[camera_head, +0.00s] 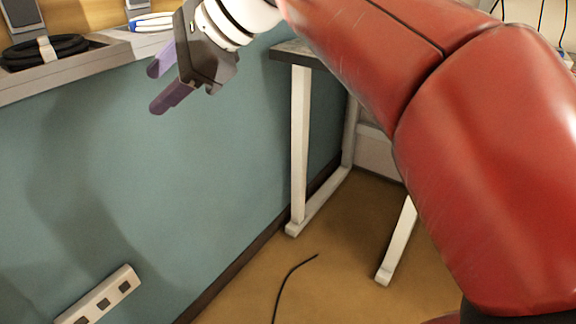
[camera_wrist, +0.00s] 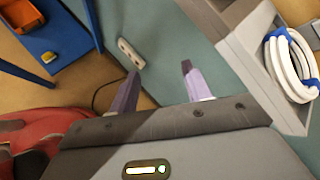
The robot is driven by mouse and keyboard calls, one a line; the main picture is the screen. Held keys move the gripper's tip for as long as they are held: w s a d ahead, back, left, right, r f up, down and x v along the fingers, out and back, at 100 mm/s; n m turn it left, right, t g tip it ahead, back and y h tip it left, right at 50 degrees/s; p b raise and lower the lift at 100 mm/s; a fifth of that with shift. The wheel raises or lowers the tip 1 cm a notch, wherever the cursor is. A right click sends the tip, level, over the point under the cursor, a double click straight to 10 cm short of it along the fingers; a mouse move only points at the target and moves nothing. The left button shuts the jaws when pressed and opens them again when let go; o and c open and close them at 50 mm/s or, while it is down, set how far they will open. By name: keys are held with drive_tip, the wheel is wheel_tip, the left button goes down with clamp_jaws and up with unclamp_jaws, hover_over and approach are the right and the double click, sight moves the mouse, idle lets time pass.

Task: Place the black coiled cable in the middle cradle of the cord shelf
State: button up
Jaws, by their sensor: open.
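A black coiled cable (camera_head: 45,50) with a pale strap lies in a cradle of the grey cord shelf (camera_head: 75,79), at the top left of the head view. The shelf's full row of cradles is cut off, so I cannot tell which cradle this is. A white coiled cable with blue ties (camera_head: 152,22) lies in the cradle to its right; it also shows in the wrist view (camera_wrist: 281,66). My gripper (camera_head: 161,88) is open, with purple fingers apart and nothing between them. It is in front of the wall, to the right of the black cable; the wrist view shows its fingers (camera_wrist: 160,72) too.
A white power strip (camera_head: 100,297) is on the blue-green wall below the shelf. A table with white legs (camera_head: 300,145) stands to the right. A thin black cord (camera_head: 287,283) lies on the floor. A blue table (camera_wrist: 60,42) shows in the wrist view.

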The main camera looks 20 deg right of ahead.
drive_tip(key=s+d+f+n+h, duration=0.3)
drive_tip(key=s+d+f+n, duration=0.1)
drive_tip(key=f, duration=0.4)
drive_tip(key=s+d+f+n+h, duration=0.3)
drive_tip(key=s+d+f+n, duration=0.1)
drive_tip(key=f+n, duration=0.3)
drive_tip(key=s+d+f+n+h, duration=0.3)
drive_tip(key=s+d+f+n, duration=0.1)
drive_tip(key=f, duration=0.7)
drive_tip(key=shift+s+d+f+n, duration=0.2)
drive_tip(key=shift+s+d+n, duration=0.05)
drive_tip(key=shift+s+n, duration=0.5)
